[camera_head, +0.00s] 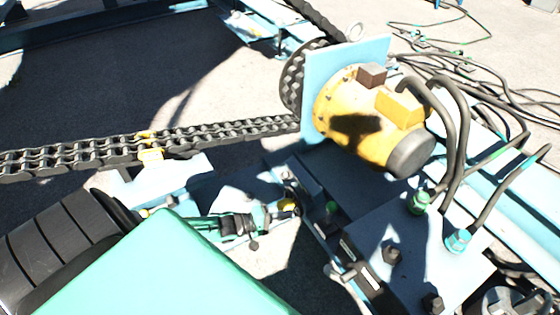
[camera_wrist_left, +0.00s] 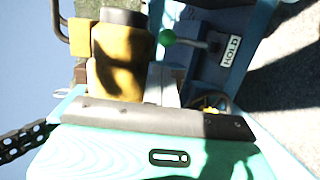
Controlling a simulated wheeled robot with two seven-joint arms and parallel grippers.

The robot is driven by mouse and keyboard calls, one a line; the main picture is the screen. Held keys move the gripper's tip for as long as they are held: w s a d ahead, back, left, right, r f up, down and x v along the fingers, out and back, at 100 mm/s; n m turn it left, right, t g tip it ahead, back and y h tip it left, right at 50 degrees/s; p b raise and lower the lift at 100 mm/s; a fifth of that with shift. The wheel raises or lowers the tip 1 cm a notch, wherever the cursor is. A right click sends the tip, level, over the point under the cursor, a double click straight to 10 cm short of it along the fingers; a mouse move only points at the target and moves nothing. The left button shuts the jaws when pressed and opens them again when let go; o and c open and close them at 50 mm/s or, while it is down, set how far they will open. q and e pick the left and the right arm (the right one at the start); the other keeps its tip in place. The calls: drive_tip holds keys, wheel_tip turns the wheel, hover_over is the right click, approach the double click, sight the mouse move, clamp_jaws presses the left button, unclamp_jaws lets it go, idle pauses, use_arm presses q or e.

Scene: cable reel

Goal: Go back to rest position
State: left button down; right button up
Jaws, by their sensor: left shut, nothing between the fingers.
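My left gripper (camera_head: 286,207) reaches in from the left in the head view, past the turquoise panel of my own body. It is shut and empty, close to the dark valve block (camera_head: 330,225) on the blue frame. I cannot tell whether it touches anything there. The left wrist view shows a lever with a green knob (camera_wrist_left: 167,37) beside a label reading HOLD (camera_wrist_left: 231,50). A green knob (camera_head: 331,208) also shows on the block in the head view, just right of the gripper. My right gripper is not in view.
A yellow motor (camera_head: 360,118) on a blue plate (camera_head: 318,75) stands beyond the gripper, also in the wrist view (camera_wrist_left: 122,65). A heavy chain (camera_head: 220,132) runs left from its sprocket. Black hoses (camera_head: 462,120) arch at right. Open ground (camera_head: 150,60) lies beyond the chain.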

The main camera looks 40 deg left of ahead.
use_arm(q)
drive_tip(key=shift+s+a+r, duration=0.15)
drive_tip(key=shift+s+a, duration=0.15)
drive_tip(key=shift+s, duration=0.15)
drive_tip(key=shift+d, duration=0.1)
